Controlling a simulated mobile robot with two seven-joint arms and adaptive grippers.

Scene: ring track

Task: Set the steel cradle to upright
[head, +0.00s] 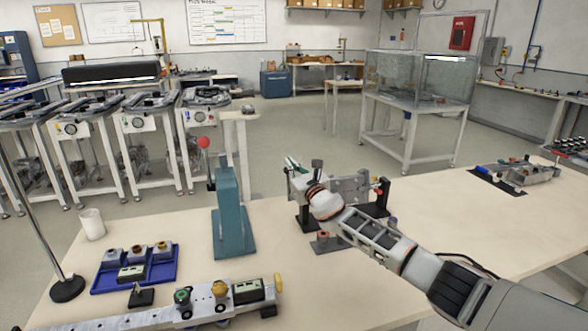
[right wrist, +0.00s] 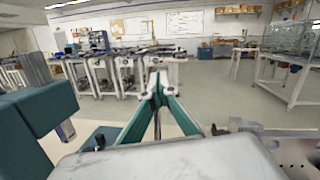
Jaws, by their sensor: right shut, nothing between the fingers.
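The steel cradle (head: 352,187) is a grey plate with holes, hung between black posts on the table in the head view. Its face is partly hidden behind my right wrist, so I cannot tell its exact tilt. Part of a grey holed plate also shows at the lower right of the right wrist view (right wrist: 295,152). My right gripper (head: 291,162) is at the cradle's left end, with its green fingers just showing past the wrist. In the right wrist view the fingertips (right wrist: 158,72) meet with nothing between them. My left gripper is out of view.
A teal press (head: 229,222) with a red knob stands left of the cradle. A blue tray (head: 135,284), a white cup (head: 92,224) and a rail fixture (head: 215,303) lie at the left. The table's right middle is clear beyond my arm.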

